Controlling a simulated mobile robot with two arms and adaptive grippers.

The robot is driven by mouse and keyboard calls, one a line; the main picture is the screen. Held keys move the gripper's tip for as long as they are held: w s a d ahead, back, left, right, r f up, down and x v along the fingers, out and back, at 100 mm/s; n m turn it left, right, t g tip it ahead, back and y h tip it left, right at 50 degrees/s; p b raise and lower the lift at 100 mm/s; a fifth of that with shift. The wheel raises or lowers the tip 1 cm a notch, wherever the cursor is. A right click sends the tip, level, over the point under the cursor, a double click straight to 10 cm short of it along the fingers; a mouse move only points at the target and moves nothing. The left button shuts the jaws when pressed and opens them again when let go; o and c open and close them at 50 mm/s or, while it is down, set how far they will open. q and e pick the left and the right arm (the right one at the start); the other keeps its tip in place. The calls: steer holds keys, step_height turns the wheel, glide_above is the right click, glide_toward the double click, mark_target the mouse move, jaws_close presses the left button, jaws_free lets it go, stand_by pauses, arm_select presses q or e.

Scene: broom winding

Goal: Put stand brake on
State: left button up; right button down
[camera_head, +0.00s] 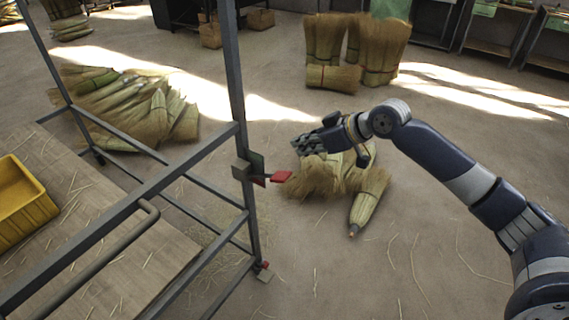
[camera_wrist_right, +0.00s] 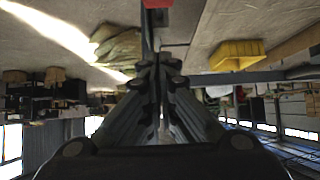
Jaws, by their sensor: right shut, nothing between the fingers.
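The stand (camera_head: 238,100) is a grey metal frame with upright posts and rails. A red lever (camera_head: 281,176) sticks out to the right from a grey bracket (camera_head: 246,167) on its near upright. A small red part (camera_head: 264,265) shows low down at the foot of that post. My right gripper (camera_head: 298,145) is a little above and right of the red lever, apart from it, shut and empty. In the right wrist view its closed fingers (camera_wrist_right: 158,66) point toward the post, and a red part (camera_wrist_right: 158,4) shows at the top edge. My left gripper is not in view.
A yellow crate (camera_head: 22,205) sits on a wooden board (camera_head: 130,235) at the left. Loose brooms (camera_head: 345,185) lie on the floor under my right gripper. Straw bundles (camera_head: 125,100) lie behind the stand, and others (camera_head: 355,50) stand farther back. The floor at the front right is mostly clear.

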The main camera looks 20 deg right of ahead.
steer(key=p, duration=0.2)
glide_above(283, 175)
steer(key=w, duration=0.1)
steer(key=f, duration=0.4)
steer(key=a+f, duration=0.1)
steer(key=shift+w+f, duration=0.15)
steer(key=shift+f, duration=0.25)
steer(key=f, duration=0.3)
steer(key=shift+s+d+p, duration=0.3)
steer(key=shift+s+d, duration=0.05)
steer(key=shift+s, duration=0.05)
steer(key=shift+s+d+f, duration=0.2)
steer(key=shift+f, duration=0.35)
steer(key=shift+a, duration=0.1)
